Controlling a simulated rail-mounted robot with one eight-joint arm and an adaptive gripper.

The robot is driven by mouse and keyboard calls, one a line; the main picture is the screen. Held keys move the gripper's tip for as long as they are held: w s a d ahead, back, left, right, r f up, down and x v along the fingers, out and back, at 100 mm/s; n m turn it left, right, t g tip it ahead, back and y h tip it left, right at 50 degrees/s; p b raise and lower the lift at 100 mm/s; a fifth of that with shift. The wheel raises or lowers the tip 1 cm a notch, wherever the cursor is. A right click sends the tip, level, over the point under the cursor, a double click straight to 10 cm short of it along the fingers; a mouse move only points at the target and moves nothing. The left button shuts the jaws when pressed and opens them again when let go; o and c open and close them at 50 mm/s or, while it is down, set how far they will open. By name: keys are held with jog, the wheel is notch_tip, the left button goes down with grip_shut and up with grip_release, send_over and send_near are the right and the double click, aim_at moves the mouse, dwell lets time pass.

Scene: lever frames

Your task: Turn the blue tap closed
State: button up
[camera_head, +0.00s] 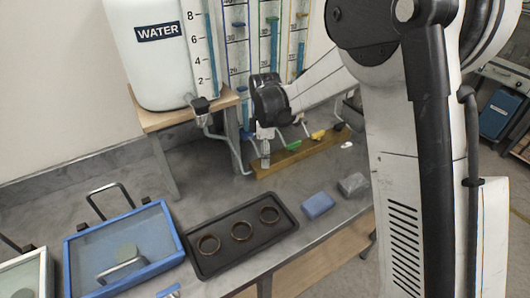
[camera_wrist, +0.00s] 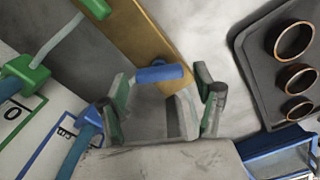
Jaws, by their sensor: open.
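The blue tap shows as a rounded blue handle (camera_wrist: 160,73) in the wrist view, lying crosswise in the picture near the edge of a wooden board. In the head view I cannot make out this handle; my gripper is in front of that area. My gripper (camera_wrist: 162,92) is open, with one dark-and-green finger to the left of the handle and the other to the right. I cannot tell whether either finger touches it. In the head view my gripper (camera_head: 264,146) points down at the left end of the wooden board (camera_head: 300,152).
A green tap (camera_head: 292,145) and a yellow tap (camera_head: 318,135) stand to the right along the board. Behind are graduated columns and a white water tank (camera_head: 150,70). A black tray (camera_head: 205,268) with three rings and a blue sponge (camera_head: 318,205) lie in front.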

jog(key=c, duration=1.2)
jog(key=shift+o, duration=0.2)
jog(key=shift+f+m+b, duration=0.1)
jog(key=shift+m+b, duration=0.85)
jog(key=shift+m, duration=0.15)
jog(key=m+b, duration=0.2)
jog(key=m, duration=0.1)
jog(key=shift+w, duration=0.15)
jog(key=m+b, duration=0.2)
jog(key=m, duration=0.4)
jog(key=shift+w+d+m+b, duration=0.1)
jog(key=shift+m+b, duration=0.25)
jog(key=shift+m, duration=0.05)
